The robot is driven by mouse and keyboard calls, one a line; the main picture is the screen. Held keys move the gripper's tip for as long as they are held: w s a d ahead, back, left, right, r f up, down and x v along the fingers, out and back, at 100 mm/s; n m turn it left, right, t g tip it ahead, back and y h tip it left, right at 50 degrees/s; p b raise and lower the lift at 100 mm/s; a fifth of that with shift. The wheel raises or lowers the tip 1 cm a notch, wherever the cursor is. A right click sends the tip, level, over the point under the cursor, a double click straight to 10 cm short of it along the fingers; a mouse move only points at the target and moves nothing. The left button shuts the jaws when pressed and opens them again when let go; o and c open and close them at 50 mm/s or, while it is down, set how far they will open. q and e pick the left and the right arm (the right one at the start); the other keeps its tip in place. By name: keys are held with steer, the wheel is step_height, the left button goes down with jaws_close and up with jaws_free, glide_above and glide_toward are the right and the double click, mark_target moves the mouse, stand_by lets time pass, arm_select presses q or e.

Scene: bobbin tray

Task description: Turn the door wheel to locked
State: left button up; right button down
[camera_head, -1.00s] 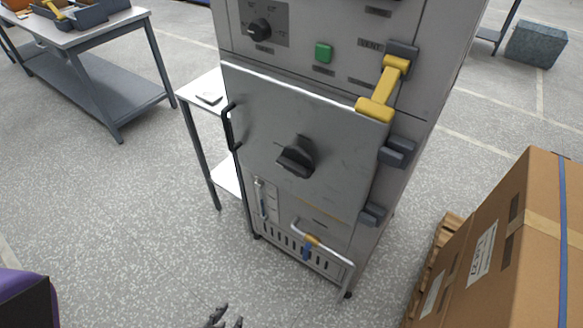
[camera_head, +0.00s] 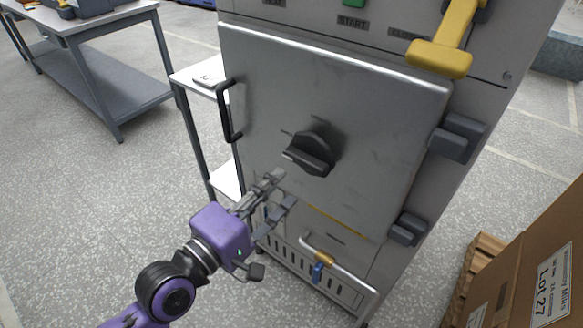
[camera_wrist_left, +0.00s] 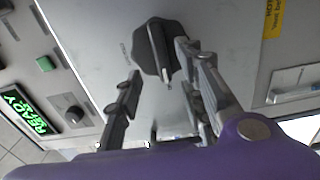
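The door wheel is a dark knob (camera_head: 312,151) with a raised bar, in the middle of the grey cabinet door (camera_head: 370,110). The bar lies slightly tilted in the head view. The door looks closed. My left gripper (camera_head: 282,188) is just below and left of the knob in the head view, fingers apart and empty. In the left wrist view the knob (camera_wrist_left: 158,48) is beyond the open fingertips (camera_wrist_left: 158,62), nearer the right finger; whether that finger touches it I cannot tell. My right gripper is not in view.
A black door handle (camera_head: 228,110) is on the door's left edge and a yellow lever (camera_head: 444,52) at its upper right. Grey hinge blocks (camera_head: 457,137) stick out at right. A cardboard box (camera_head: 535,265) stands at lower right, a small white table (camera_head: 200,75) at left.

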mark_target(301, 164)
arm_select(q)
steer(key=x, duration=0.7)
steer(key=shift+w+d, duration=0.2)
steer(key=shift+w, duration=0.1)
steer(key=shift+c, duration=0.4)
jaws_close()
